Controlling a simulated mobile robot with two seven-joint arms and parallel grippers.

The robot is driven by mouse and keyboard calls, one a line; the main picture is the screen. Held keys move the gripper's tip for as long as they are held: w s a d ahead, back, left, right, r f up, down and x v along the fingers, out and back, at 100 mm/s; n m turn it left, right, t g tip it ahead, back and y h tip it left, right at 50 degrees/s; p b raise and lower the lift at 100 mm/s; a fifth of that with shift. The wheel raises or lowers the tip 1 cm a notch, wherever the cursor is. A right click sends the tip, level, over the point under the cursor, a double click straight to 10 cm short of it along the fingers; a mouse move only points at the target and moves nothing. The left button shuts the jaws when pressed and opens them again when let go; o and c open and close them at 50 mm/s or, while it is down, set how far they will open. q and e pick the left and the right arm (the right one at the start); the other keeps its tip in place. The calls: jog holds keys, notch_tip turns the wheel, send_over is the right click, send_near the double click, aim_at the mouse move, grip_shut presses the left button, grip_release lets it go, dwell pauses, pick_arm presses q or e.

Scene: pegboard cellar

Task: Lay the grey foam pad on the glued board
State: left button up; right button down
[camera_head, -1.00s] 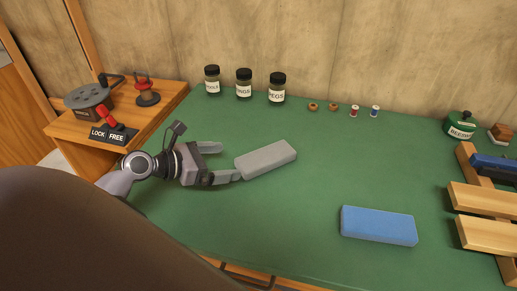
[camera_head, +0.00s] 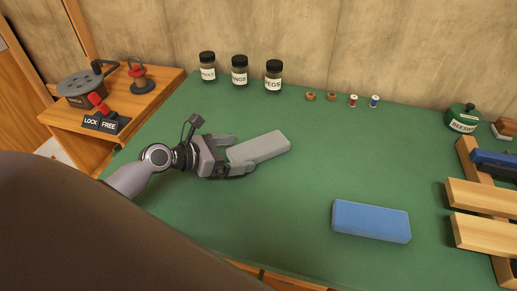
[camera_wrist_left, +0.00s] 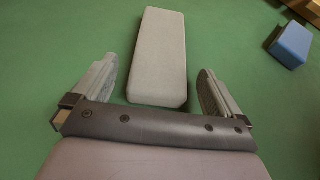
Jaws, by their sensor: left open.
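The grey foam pad (camera_head: 260,147) lies flat on the green bench top. In the left wrist view the pad (camera_wrist_left: 160,55) points away from the gripper, its near end between the two fingers with a gap on each side. My left gripper (camera_head: 234,155) is open around that near end and holds nothing. It also shows in the left wrist view (camera_wrist_left: 162,90). I cannot make out a glued board for certain; light wooden boards (camera_head: 485,198) show at the right edge. My right gripper is not in view.
A blue block (camera_head: 371,221) lies right of the pad, at the front. Jars (camera_head: 239,71), small rings, spools and a green tin (camera_head: 462,118) stand along the back. A side shelf with a lock/free lever (camera_head: 98,103) is at left. The bench middle is clear.

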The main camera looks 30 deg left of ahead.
pick_arm(q)
jog(key=shift+x, duration=0.75)
jog(key=c, duration=1.1)
jog(key=shift+r, duration=0.1)
jog(key=shift+r+p, duration=0.3)
jog(key=shift+r, duration=0.4)
notch_tip(320, 180, up, 17)
jog(key=p, duration=0.4)
jog(key=s+d+m+g+h, duration=0.1)
jog(key=s+d, duration=0.1)
jog(key=d, duration=0.1)
jog(key=s+d+f+m+g+h, duration=0.1)
jog(key=s+d+m, duration=0.1)
jog(key=s+d+m+g+h, duration=0.1)
jog(key=s+d+h, duration=0.1)
jog(key=d, duration=0.1)
jog(key=shift+d+f+m+g, duration=0.2)
jog(key=shift+d+m+g, duration=0.1)
jog(key=shift+d+m, duration=0.1)
